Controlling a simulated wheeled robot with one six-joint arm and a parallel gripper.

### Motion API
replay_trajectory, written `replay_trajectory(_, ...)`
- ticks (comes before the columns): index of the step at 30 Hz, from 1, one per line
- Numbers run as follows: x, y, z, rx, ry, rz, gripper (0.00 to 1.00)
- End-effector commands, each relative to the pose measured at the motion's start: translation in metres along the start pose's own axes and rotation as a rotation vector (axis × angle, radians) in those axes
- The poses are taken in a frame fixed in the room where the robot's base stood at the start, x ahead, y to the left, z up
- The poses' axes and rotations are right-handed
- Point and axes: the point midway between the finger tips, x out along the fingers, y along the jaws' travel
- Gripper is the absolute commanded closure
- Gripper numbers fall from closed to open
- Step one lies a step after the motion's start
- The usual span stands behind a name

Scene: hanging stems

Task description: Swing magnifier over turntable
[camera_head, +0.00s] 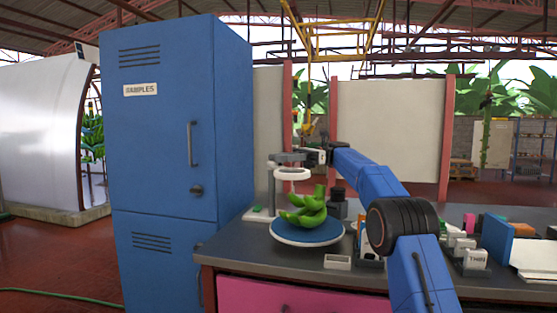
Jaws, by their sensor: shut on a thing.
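The magnifier is a white ring (292,174) on a grey jointed arm, carried by a post on a pale base (259,216) at the back left of the bench. The ring appears above the left part of the turntable (307,238), a round blue plate with a pale rim. A bunch of green bananas (305,212) lies on the turntable, below the ring. My gripper (312,155) is at the grey magnifier arm, just above and right of the ring, and is shut on the magnifier. Its fingertips are small and partly hidden here.
A tall blue cabinet (170,130) marked SAMPLES stands left of the dark bench top (235,245). A dark object (338,205) stands behind the turntable. A small white tray (338,262) lies in front. Blocks, a blue panel (497,240) and a THIN-labelled holder (475,260) crowd the right.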

Motion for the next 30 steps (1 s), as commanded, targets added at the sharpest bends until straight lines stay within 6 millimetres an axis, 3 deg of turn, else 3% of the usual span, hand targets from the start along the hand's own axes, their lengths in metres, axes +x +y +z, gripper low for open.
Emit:
replay_trajectory(14,-0.0006,-0.0004,0.0016,-0.002,-0.002,0.007,1.00)
replay_trajectory(15,-0.0005,-0.0004,0.0016,-0.002,-0.002,0.007,0.75)
replay_trajectory(17,-0.0005,-0.0004,0.0016,-0.002,-0.001,0.007,0.60)
replay_trajectory(30,0.0007,0.0012,0.0006,0.000,-0.001,0.008,0.60)
